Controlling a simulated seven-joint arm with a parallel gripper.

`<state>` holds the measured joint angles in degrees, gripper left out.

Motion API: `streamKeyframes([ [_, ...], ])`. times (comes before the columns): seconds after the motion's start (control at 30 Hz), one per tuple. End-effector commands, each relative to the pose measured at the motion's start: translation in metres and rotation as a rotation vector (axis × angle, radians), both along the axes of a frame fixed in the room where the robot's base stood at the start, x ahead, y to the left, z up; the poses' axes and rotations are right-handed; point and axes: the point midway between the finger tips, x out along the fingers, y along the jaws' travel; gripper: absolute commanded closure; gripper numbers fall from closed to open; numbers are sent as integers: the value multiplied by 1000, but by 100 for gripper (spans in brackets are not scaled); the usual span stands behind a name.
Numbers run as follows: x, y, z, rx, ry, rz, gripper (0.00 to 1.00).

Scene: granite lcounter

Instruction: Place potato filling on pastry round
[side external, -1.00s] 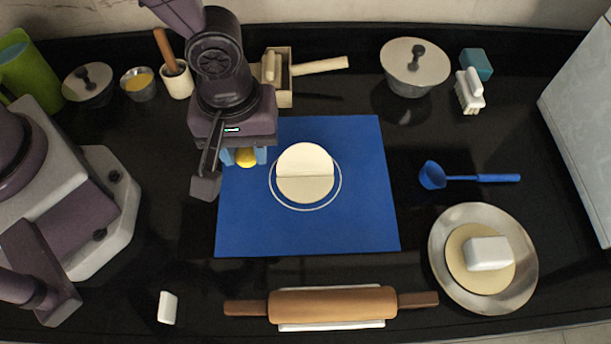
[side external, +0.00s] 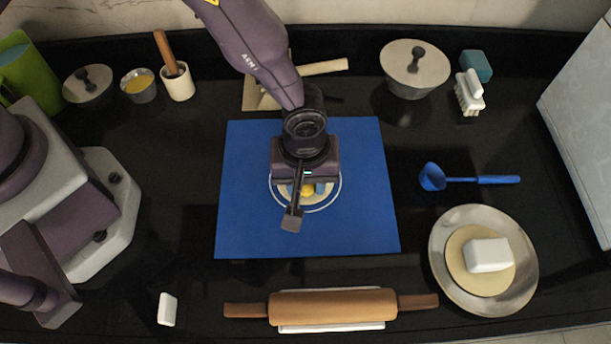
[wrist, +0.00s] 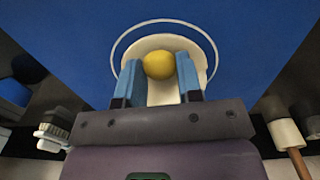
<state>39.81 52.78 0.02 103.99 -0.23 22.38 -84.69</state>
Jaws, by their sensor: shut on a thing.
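The potato filling is a yellow ball (side external: 307,190); it also shows in the wrist view (wrist: 158,66), between my two blue fingertips. My gripper (side external: 306,188) is shut on it, over the pastry round. The cream pastry round (side external: 284,189) lies inside a white ring outline on the blue mat (side external: 245,220). My gripper hides most of it in the side view; in the wrist view it shows (wrist: 160,96) behind the ball and fingers. I cannot tell whether the ball touches the pastry.
A rolling pin (side external: 333,306) lies in front of the mat. A blue ladle (side external: 470,180) and a plate (side external: 440,265) with a round and a white block are to the right. A lidded pot (side external: 415,70) and small bowls stand at the back.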

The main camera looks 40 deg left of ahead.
Motion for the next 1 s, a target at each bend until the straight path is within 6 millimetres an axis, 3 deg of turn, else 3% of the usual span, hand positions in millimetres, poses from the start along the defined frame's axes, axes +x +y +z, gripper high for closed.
streamKeyframes([
  [0.23, 0, 0, -3, 1, 1, -1, 80],
  [0.27, 0, 0, -3, 0, 0, -1, 60],
  [0.33, 0, 0, -3, 0, 0, -1, 44],
  [0.37, 0, 0, -3, 0, 0, -1, 41],
  [0.73, 0, 0, 6, -1, -3, 0, 41],
  [1.0, 0, 0, 59, -4, -6, 1, 41],
])
